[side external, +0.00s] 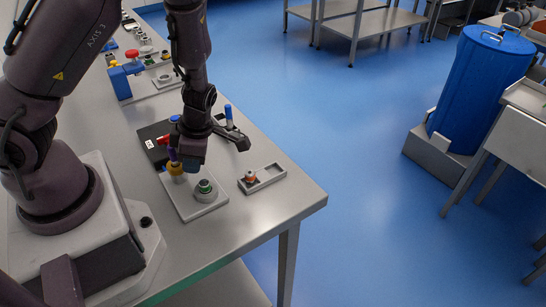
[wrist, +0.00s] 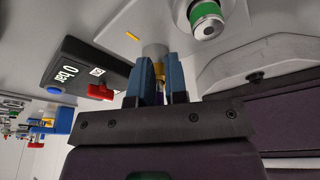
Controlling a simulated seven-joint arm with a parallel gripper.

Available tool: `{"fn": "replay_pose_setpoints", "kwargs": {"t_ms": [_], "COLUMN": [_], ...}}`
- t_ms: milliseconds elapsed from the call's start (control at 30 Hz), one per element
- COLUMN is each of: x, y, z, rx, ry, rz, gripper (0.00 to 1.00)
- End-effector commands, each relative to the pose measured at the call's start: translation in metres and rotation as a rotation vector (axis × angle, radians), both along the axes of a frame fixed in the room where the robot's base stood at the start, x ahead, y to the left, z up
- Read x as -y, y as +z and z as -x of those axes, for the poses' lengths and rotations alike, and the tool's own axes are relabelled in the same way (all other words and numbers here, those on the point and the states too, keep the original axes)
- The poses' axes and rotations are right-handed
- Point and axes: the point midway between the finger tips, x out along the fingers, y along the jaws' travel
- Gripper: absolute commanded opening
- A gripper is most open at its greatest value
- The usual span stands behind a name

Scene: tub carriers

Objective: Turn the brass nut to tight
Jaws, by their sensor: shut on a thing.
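The brass nut (side external: 176,169) sits on a fitting on a light grey base plate (side external: 196,213). My gripper (side external: 174,157) points down at it. In the wrist view, the blue fingers of my gripper (wrist: 161,72) are shut on the nut (wrist: 158,71), one on each side, and hide most of it. A grey cylindrical part rises just beyond the nut. A short orange mark (wrist: 132,36) lies on the plate beside it. How far the nut is turned cannot be told.
A green-ringed fitting (side external: 204,187) stands on the same plate. Close by is a black box (wrist: 80,72) reading "0 bar", with a red lever (wrist: 101,92) and blue button (wrist: 54,89). A small grey tray (side external: 270,177) lies right; the bench front corner is clear.

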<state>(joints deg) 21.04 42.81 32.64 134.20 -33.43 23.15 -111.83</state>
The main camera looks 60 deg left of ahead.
Motion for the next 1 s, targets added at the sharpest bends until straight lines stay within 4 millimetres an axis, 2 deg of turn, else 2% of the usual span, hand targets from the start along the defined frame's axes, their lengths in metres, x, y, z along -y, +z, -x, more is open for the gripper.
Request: {"fn": "replay_pose_setpoints", "kwargs": {"t_ms": [33,500,867,1000], "x": [0.010,0.008,0.006,-0.002], "y": [-0.001,0.051,0.055,0.057], "z": [0.003,0.000,0.000,-0.002], "rx": [-0.017,-0.007,-0.007,-0.009], "ry": [-0.010,-0.011,-0.009,-0.005], "rz": [0.017,0.015,0.014,0.019], "gripper": [0.00,0.00,0.00,0.00]}}
